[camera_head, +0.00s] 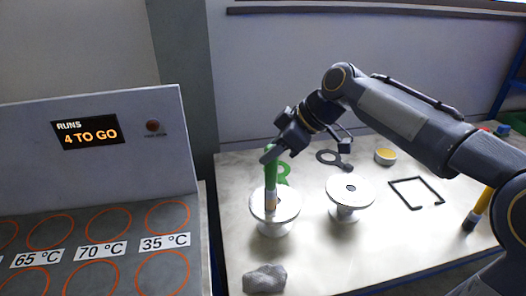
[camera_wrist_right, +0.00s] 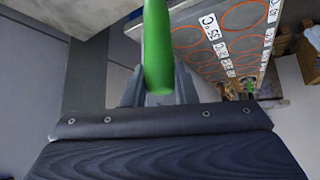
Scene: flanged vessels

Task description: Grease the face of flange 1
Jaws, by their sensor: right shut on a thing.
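My right gripper (camera_head: 272,153) is shut on the green handle of a brush (camera_head: 270,180), which also shows in the right wrist view (camera_wrist_right: 157,50). The brush points down, nearly upright. I see no number on either flange. A round tin with a yellow top (camera_head: 385,155) stands farther back. My left gripper is not in view.
A grey cloth (camera_head: 265,279) lies at the front of the table (camera_head: 320,252). A green shape (camera_head: 284,174) is behind the left vessel. A dark ring-ended piece (camera_head: 331,158), a black square frame (camera_head: 416,193) and a yellow-handled tool (camera_head: 477,208) are around. A panel reading "4 TO GO" (camera_head: 91,134) stands left.

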